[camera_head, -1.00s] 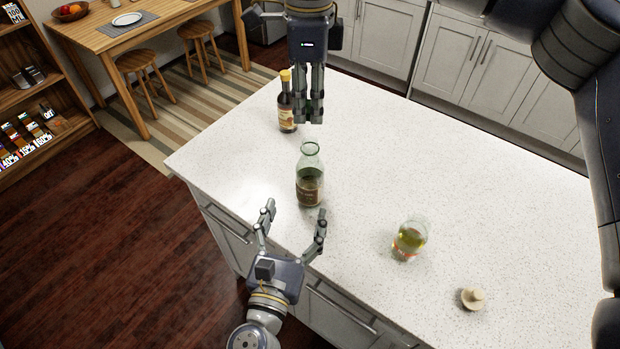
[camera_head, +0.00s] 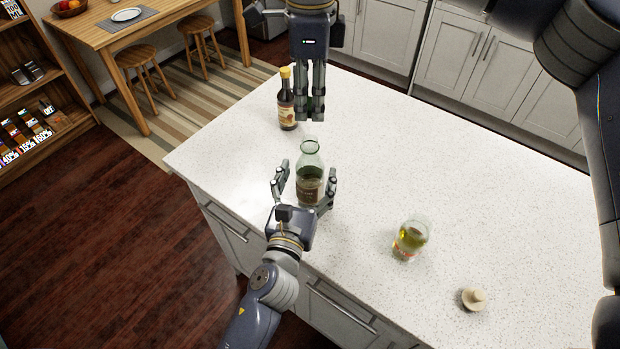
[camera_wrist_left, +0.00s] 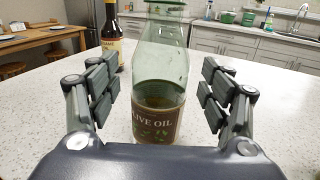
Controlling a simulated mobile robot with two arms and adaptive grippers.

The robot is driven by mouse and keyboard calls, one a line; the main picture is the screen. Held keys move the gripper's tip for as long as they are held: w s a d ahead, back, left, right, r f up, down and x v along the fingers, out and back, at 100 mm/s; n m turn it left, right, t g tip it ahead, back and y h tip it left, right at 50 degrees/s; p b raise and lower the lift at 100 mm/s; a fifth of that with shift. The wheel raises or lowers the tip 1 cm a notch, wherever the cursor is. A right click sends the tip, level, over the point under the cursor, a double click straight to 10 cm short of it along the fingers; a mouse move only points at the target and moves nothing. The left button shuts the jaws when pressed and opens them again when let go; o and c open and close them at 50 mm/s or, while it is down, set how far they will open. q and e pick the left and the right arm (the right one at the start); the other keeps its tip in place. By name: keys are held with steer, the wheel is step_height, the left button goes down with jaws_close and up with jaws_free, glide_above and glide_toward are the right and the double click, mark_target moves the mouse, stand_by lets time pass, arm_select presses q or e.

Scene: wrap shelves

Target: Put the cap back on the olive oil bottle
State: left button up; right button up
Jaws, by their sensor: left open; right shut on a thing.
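The olive oil bottle (camera_head: 310,183) is green glass with a brown label and stands upright on the white counter, its mouth uncapped. In the left wrist view the bottle (camera_wrist_left: 158,80) stands between my fingers, its top cut off by the frame. My left gripper (camera_head: 306,172) is open around the bottle, with a gap on both sides. My right gripper (camera_head: 310,117) points down, beyond and above the bottle. It is shut on a small dark green thing that looks like the cap (camera_head: 310,103), mostly hidden by the fingers.
A dark sauce bottle with a yellow cap (camera_head: 286,100) stands behind and left of the olive oil bottle. A glass jar with yellow-green liquid (camera_head: 410,240) and a small beige knobbed piece (camera_head: 473,298) are to the right. The counter (camera_head: 480,190) is otherwise clear.

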arm_select(q)
steer(key=shift+x, duration=1.3)
steer(key=c, duration=1.6)
arm_select(e)
steer(key=shift+s, duration=0.1)
arm_select(q)
steer(key=shift+c, duration=0.2)
arm_select(e)
steer(key=shift+f, duration=2.45)
